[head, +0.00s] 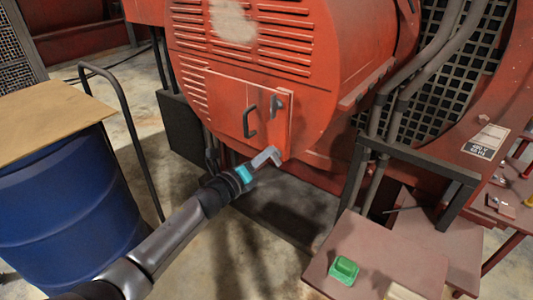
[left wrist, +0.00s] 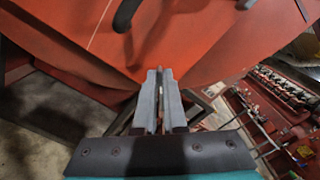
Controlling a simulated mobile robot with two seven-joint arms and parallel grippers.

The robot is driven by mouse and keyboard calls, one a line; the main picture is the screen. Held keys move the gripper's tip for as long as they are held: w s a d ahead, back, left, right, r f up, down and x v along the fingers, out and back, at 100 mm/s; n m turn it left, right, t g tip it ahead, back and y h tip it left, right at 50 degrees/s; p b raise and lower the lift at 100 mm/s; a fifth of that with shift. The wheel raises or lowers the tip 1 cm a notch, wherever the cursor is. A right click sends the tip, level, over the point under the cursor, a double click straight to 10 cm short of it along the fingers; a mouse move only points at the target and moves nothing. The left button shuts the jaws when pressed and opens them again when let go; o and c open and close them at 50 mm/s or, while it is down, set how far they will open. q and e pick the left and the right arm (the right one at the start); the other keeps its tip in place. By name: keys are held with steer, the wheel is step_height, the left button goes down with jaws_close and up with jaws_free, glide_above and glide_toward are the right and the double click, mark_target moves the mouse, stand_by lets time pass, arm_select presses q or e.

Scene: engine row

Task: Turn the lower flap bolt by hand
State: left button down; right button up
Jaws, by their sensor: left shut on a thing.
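The red flap (head: 228,104) is a square panel on the rounded end of the red engine housing, and it looks closed. It has a black handle (head: 249,121) and a grey bolt or latch (head: 277,104) at its upper right. My left gripper (head: 274,155) reaches up to the flap's lower right corner. Its jaws are shut on the lower flap bolt, which the fingertips almost wholly hide. In the left wrist view the fingers (left wrist: 160,80) lie close together against the red metal below the dark handle (left wrist: 126,14). My right gripper is not in view.
A blue barrel (head: 65,200) with a board (head: 50,118) on top stands at left, beside a dark rail (head: 130,130). Grey pipes and a dark frame (head: 420,160) flank the right side. A green object (head: 344,269) lies on a reddish-brown top (head: 400,262).

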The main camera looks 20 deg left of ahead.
arm_select(q)
steer(key=n+p, duration=0.1)
steer(key=n, duration=0.8)
steer(key=d+f+n+p, duration=0.1)
steer(key=n, duration=0.8)
steer(key=f+n+p, duration=0.1)
steer(key=n, duration=0.8)
steer(key=shift+s+d, duration=0.1)
steer(key=shift+d, duration=0.2)
steer(key=c, duration=1.1)
jaws_free()
steer(key=shift+f, duration=0.1)
steer(key=shift+o, duration=0.6)
steer(key=shift+a+f, duration=0.1)
steer(key=shift+f, duration=0.05)
